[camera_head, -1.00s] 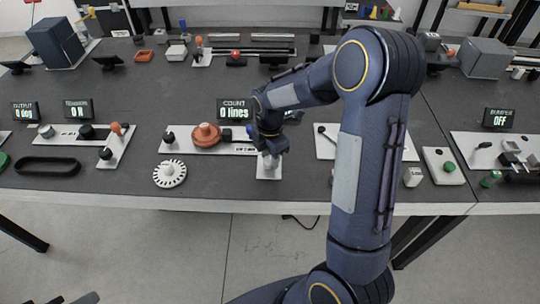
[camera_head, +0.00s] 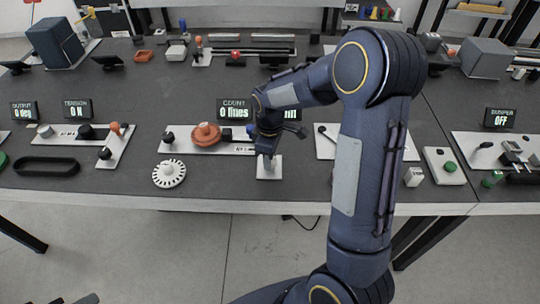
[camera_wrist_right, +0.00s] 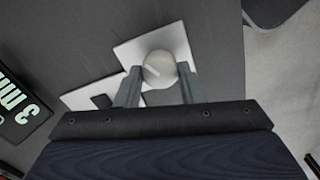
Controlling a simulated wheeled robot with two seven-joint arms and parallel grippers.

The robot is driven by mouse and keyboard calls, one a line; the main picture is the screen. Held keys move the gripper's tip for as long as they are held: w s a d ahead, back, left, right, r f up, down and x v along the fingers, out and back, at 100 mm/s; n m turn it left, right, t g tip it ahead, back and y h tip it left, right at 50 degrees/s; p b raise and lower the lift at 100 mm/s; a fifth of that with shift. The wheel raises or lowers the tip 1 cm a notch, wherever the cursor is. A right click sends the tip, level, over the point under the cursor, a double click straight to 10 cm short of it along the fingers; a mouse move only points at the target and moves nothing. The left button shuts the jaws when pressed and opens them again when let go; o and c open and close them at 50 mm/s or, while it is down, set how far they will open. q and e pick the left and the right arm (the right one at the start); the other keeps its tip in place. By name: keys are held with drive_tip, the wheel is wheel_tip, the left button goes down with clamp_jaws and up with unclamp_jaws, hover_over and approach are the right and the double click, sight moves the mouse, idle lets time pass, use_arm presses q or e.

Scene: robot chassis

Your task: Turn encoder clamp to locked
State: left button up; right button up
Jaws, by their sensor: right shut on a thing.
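A round pale knob (camera_wrist_right: 159,69), which looks like the encoder clamp, sits on a small white square plate (camera_wrist_right: 128,52). A light line runs across its top. In the head view the plate (camera_head: 262,176) lies near the table's front edge, and the fingers mostly hide the knob. My right gripper (camera_head: 268,163) is shut on the knob from above; in the wrist view its two fingers (camera_wrist_right: 158,76) stand either side of it. The count display (camera_head: 235,108) reads 0 lines. Any lock marking is too small to read. My left gripper is not in view.
A white base with an orange hub (camera_head: 206,134) stands left of the gripper, with a white slotted disc (camera_head: 169,173) in front. A second display reading mm (camera_wrist_right: 18,105) is partly hidden behind the gripper. A green button plate (camera_head: 444,166) lies right of my arm.

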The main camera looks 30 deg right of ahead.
drive_tip(key=m, duration=0.5)
drive_tip(key=shift+m, duration=0.4)
drive_tip(key=shift+w, duration=0.1)
idle(0.3)
drive_tip(key=o, duration=1)
drive_tip(key=shift+r, duration=3.95)
